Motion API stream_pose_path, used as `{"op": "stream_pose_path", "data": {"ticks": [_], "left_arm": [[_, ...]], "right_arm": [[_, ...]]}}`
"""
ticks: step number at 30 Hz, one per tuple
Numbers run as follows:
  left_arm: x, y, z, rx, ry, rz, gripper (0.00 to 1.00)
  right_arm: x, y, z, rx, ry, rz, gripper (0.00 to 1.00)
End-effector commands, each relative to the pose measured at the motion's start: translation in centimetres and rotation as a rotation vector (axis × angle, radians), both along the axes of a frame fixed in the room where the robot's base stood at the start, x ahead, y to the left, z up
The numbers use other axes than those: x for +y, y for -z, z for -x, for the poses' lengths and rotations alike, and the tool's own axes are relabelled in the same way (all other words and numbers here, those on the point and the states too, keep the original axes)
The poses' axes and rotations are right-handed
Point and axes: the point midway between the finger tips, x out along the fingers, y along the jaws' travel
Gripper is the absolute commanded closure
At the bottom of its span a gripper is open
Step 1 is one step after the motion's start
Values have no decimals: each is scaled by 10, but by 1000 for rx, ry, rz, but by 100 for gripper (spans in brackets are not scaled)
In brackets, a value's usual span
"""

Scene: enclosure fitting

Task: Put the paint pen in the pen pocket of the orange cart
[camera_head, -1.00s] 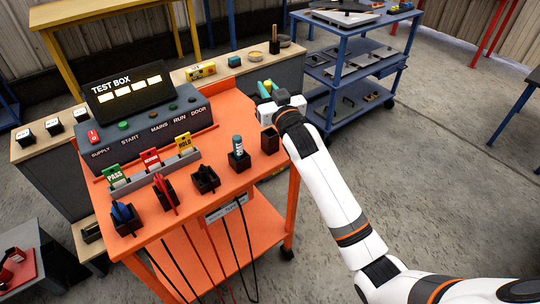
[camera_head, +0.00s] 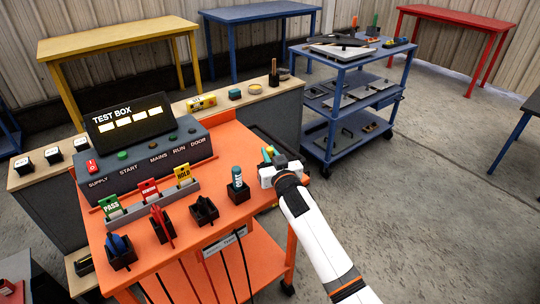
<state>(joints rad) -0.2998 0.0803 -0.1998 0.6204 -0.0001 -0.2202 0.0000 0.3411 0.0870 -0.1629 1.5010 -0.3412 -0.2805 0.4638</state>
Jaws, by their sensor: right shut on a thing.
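The orange cart (camera_head: 257,238) stands at left centre with a row of small black pockets along its front edge. My right gripper (camera_head: 268,166) is shut on a slim green-ended thing, seemingly the paint pen (camera_head: 267,153), at the cart's right front corner. Only small parts of the pen show beside the jaws. The gripper covers the spot at the right end of the row, so the pocket there is hidden. I cannot tell whether the pen is inside it. My left gripper is not in view.
Nearby pockets hold a teal-capped marker (camera_head: 237,179), red-handled pliers (camera_head: 161,223) and a blue-handled tool (camera_head: 118,247). The test box (camera_head: 140,140) and tag rack (camera_head: 152,207) stand behind them. A blue shelf cart (camera_head: 346,110) stands at the back right. Floor at the right is clear.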

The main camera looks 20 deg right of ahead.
Motion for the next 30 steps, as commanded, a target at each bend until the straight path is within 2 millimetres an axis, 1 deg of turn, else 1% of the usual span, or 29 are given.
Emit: {"op": "stream_pose_path", "data": {"ticks": [3,4,7,16,20,23,30], "left_arm": [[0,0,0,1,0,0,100],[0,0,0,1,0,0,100],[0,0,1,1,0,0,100],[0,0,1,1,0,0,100],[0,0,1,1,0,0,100],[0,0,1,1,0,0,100],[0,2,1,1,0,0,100]], "right_arm": [[0,2,0,5,0,0,100],[0,2,0,6,0,-1,78],[0,2,0,6,0,-1,61],[0,2,1,4,0,0,61],[0,2,10,4,0,-1,61],[-1,2,26,4,0,-1,61],[-2,3,77,5,0,-2,61]]}}
